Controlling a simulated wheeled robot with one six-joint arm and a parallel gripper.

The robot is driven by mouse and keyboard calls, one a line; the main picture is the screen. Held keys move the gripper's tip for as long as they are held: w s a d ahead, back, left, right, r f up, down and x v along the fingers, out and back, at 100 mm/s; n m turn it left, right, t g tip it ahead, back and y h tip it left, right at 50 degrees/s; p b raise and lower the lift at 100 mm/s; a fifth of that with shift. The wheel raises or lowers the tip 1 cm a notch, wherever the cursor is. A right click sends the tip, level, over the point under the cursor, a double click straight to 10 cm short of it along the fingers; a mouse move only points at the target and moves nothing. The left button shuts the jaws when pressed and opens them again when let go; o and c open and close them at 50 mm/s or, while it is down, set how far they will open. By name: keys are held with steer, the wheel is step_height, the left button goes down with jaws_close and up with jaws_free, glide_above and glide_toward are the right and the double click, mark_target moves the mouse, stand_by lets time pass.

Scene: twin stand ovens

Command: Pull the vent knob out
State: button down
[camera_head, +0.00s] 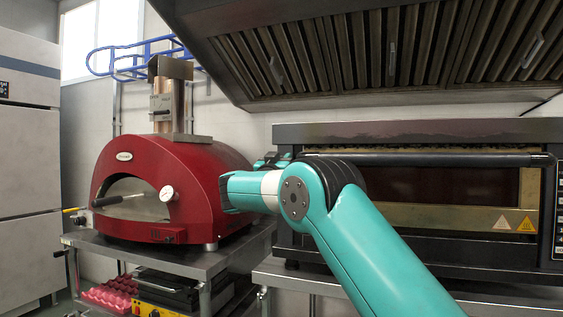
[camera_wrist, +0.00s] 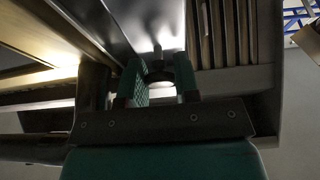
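A small dark knob (camera_wrist: 157,52), which looks like the vent knob, stands out from a bright metal panel in the wrist view. My gripper (camera_wrist: 158,63) has its two teal-padded fingers apart, one on each side of the knob in the picture. How deep the knob sits between the fingertips is hard to tell.
The black deck oven (camera_head: 430,265) with its long bar handle (camera_head: 440,160) fills the right side. A red dome oven (camera_head: 215,175) with a copper chimney stands on a steel stand at left. A slatted hood (camera_head: 400,45) hangs above.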

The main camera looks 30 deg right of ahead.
steer(key=s+a+b, duration=0.1)
steer(key=a+b, duration=0.1)
steer(key=b, duration=0.1)
steer(key=shift+s+a, duration=0.25)
steer(key=shift+s, duration=0.15)
steer(key=c, duration=0.9)
jaws_free()
steer(key=shift+s+a, duration=0.1)
steer(key=shift+a, duration=0.1)
steer(key=shift+d, duration=0.1)
steer(key=b+v, duration=1.3)
steer(key=v, duration=0.4)
steer(key=shift+s+f+b, duration=0.1)
steer(key=shift+f+b, duration=0.1)
steer(key=shift+b, duration=0.1)
